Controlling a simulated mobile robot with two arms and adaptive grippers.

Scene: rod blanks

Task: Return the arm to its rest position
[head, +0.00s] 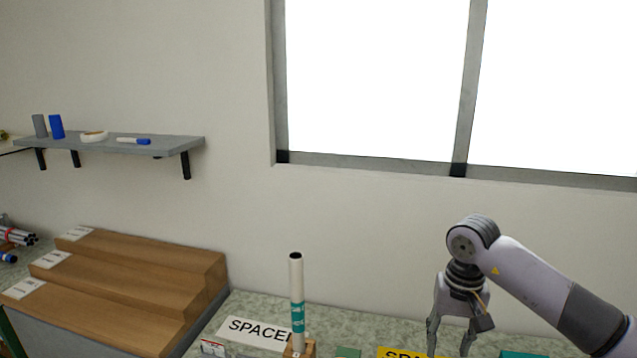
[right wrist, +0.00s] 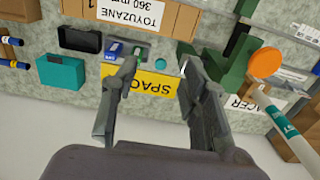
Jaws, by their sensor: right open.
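My right gripper (head: 450,338) hangs fingers-down over the bench at the right of the head view, on its bent arm. In the right wrist view its two fingers (right wrist: 160,90) are spread apart with nothing between them. A white rod with a teal band (head: 297,300) stands upright in a wooden block (head: 299,349), to the left of the gripper and apart from it. The rod also shows in the right wrist view (right wrist: 283,122). My left gripper is in neither view.
A stepped wooden stand (head: 150,262) is at left. A wall shelf (head: 160,147) holds small items. A yellow label (right wrist: 150,82), a teal box (right wrist: 62,73), a green fixture (right wrist: 240,55) and an orange disc (right wrist: 266,62) lie near the gripper. Space above the bench is clear.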

